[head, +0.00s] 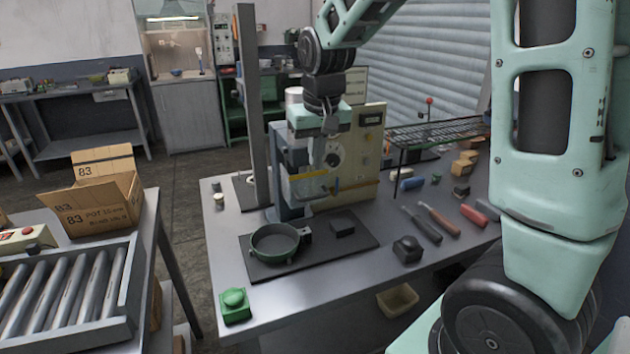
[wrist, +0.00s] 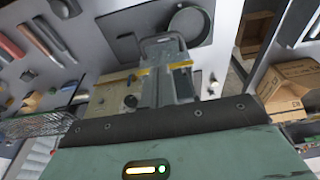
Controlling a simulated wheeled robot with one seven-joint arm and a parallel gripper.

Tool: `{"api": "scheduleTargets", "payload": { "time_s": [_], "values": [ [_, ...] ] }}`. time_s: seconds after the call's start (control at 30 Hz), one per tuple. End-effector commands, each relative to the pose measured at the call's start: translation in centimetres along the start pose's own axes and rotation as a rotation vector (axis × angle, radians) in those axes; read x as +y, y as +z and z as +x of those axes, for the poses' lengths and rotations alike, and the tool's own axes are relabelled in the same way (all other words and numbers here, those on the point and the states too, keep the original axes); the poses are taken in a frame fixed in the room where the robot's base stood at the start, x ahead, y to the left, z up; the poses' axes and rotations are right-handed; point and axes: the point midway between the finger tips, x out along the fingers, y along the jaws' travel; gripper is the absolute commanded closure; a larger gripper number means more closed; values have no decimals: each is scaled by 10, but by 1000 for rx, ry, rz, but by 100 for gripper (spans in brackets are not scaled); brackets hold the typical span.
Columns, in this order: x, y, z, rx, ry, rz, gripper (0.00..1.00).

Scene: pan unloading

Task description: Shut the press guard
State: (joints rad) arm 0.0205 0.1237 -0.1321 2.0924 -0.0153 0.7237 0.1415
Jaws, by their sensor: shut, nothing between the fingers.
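The press (head: 366,150) stands at the back of the metal bench, a beige and blue-grey machine with a dial. Its guard (head: 308,187) is a see-through panel with a yellow bar along its top, on the press's front. I cannot tell how far the guard is open. The yellow bar also shows in the wrist view (wrist: 180,65). My gripper (head: 332,158) points down in front of the press, just above the guard; its fingers are together and empty. I cannot tell whether they touch the guard.
A green button box (head: 235,304) sits at the front left. Several hand tools (head: 438,220) and a wire rack (head: 436,130) are at the right.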

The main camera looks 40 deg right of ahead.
Motion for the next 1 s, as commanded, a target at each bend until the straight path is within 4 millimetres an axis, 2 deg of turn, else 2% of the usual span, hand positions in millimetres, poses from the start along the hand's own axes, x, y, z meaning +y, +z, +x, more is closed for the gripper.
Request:
{"api": "scheduleTargets", "payload": {
  "time_s": [0.17, 0.4, 1.0],
  "values": [
    [1, 1, 35, -6, 2, 0, 100],
    [0, 14, 62, -3, 0, 0, 100],
    [0, 18, 76, -1, 0, -1, 100]
  ]
}}
